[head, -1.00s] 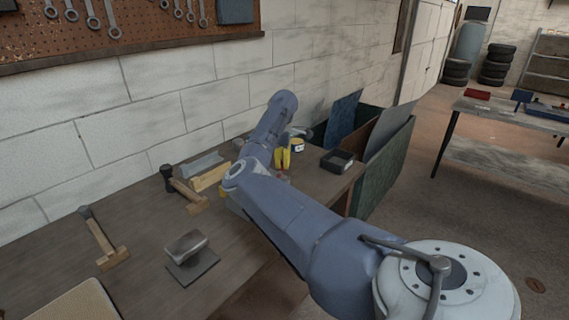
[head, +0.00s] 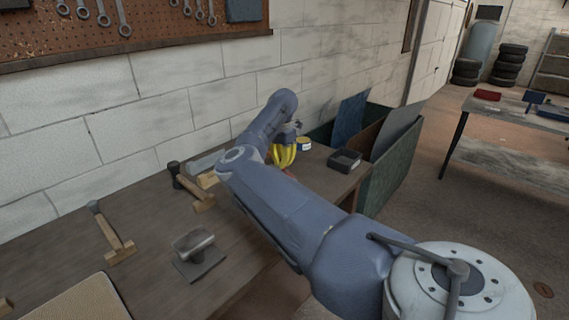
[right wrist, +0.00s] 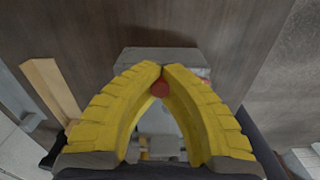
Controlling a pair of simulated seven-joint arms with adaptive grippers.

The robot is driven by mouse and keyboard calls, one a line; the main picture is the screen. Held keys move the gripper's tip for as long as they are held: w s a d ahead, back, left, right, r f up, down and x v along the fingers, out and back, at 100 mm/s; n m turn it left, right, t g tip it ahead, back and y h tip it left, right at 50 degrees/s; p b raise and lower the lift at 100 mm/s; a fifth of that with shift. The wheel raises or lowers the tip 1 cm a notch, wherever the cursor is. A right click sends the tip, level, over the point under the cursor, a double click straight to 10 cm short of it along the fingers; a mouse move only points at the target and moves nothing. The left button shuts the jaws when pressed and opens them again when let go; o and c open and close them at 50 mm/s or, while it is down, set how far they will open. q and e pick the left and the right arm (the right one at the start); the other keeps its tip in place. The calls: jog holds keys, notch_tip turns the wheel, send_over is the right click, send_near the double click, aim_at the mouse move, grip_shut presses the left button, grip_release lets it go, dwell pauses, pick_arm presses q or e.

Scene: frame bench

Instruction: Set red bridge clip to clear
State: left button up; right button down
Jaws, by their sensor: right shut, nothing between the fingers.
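My right gripper (head: 284,158) has yellow fingers and is over the far part of the workbench, partly behind my right arm. In the right wrist view, its fingertips (right wrist: 162,70) meet, shut with nothing held. A small red piece (right wrist: 160,88), which may be the red bridge clip, shows in the gap just below the fingertips. Whether the fingers touch it I cannot tell. A grey block (right wrist: 155,57) lies behind and beyond the fingertips. The clip's full shape and setting are hidden by the fingers. My left gripper is not in view.
A wooden piece (right wrist: 50,88) lies left of the fingers. A block wall (head: 160,100) stands behind.

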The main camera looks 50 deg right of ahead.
aim_at(281, 160)
jog(key=shift+a+n, duration=0.3)
jog(key=shift+n, duration=0.9)
jog(key=shift+w, duration=0.1)
jog(key=c, duration=2.1)
grip_release()
jog(key=o, duration=0.8)
jog(key=shift+c, duration=0.2)
notch_tip(281, 160, up, 12)
